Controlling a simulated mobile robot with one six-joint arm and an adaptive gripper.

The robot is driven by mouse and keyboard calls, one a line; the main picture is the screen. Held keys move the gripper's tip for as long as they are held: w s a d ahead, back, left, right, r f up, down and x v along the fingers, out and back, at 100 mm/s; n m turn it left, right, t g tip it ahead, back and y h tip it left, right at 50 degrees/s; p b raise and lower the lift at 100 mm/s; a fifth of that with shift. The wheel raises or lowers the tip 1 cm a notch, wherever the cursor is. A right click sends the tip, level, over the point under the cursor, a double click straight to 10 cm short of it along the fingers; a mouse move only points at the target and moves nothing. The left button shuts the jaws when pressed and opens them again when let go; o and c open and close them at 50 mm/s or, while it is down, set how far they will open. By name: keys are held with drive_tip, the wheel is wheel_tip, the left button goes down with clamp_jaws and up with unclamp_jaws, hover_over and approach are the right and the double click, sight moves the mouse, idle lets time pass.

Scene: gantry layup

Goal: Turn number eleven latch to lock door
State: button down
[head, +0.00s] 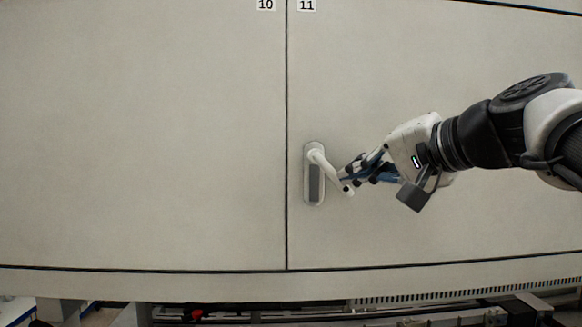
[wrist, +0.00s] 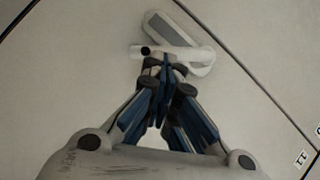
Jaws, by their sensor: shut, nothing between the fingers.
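The number eleven latch is a white handle (head: 328,170) on an oval plate (head: 314,190) with a grey inset, near the left edge of the door marked 11 (head: 480,90). The handle is turned out from the plate, slanting down and to the right. My gripper (head: 345,181) comes in from the right with its fingertips shut, beside the lower part of the handle. In the wrist view, the gripper (wrist: 165,62) tips are at the white handle (wrist: 190,54). Whether they touch it I cannot tell.
The door marked 10 (head: 140,130) is to the left, across a narrow dark seam. Both door faces are flat and clear around the latch. Below the doors is a ledge (head: 200,283), with machinery and a red part (head: 197,314) under it.

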sight(346, 189)
drive_tip(key=shift+a+f+m+t+y+b, duration=0.2)
drive_tip(key=shift+f+m+y+b, duration=0.2)
drive_tip(key=shift+b, duration=0.6)
drive_tip(key=shift+a+f+m+t+y+b, duration=0.25)
drive_tip(key=shift+f+m+b, duration=0.25)
drive_tip(key=shift+b, duration=0.45)
drive_tip(key=shift+a+f+m+t+y+b, duration=0.35)
drive_tip(key=shift+m+b, duration=0.35)
drive_tip(key=shift+b, duration=0.6)
drive_tip(key=shift+a+f+m+t+y+b, duration=0.35)
drive_tip(key=shift+m+b, duration=0.35)
drive_tip(key=shift+b, duration=0.6)
drive_tip(key=shift+d+r, duration=0.1)
drive_tip(key=shift+d, duration=0.05)
idle(0.6)
